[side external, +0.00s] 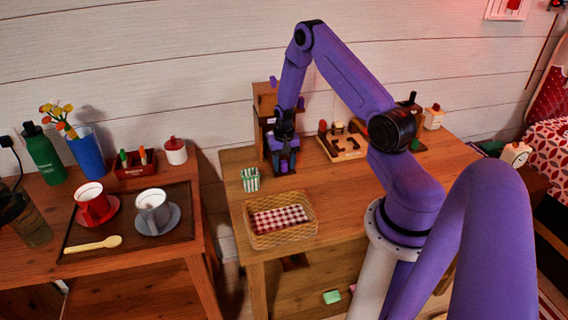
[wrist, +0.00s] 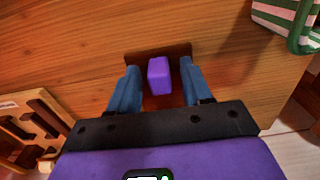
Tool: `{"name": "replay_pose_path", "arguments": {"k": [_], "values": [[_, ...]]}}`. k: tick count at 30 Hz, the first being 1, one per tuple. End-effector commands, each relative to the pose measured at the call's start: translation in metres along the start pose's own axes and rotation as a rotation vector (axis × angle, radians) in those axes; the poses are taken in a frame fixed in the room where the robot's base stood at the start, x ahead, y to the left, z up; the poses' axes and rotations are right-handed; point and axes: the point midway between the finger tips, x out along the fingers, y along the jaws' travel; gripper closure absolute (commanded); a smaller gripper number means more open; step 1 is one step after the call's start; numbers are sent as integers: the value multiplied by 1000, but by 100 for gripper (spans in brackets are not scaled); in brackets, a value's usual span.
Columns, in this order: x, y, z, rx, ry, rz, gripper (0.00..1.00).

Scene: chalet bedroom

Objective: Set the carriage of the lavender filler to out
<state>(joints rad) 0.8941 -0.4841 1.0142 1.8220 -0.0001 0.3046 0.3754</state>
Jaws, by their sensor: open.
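The filler (side external: 264,107) is a brown wooden stand at the back left of the table in the side external view, with a small lavender lever (side external: 273,82) near its top. My gripper (side external: 284,166) points down in front of it and hides its lower part. In the wrist view a lavender block (wrist: 158,76) stands between the blue fingers of my gripper (wrist: 160,72), over a dark brown base (wrist: 178,50). The fingers are open, with a gap on each side of the block. Whether this block is the carriage I cannot tell for sure.
A green-striped cup (side external: 250,180) and a wicker basket (side external: 282,240) with a checked cloth stand in front and to the left. A wooden tray (side external: 345,151) with slots stands to the right. Bare table (side external: 335,190) lies between basket and tray.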

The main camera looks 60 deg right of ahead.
Motion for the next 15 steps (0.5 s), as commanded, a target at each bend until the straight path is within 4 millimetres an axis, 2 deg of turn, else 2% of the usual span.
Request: {"name": "replay_pose_path", "arguments": {"k": [3,4,8,15], "values": [[0,0,0,0,0,0,51],[0,0,0,0,0,0,58],[0,0,0,0,0,0,100],[0,0,5,0,-2,1,100]]}}
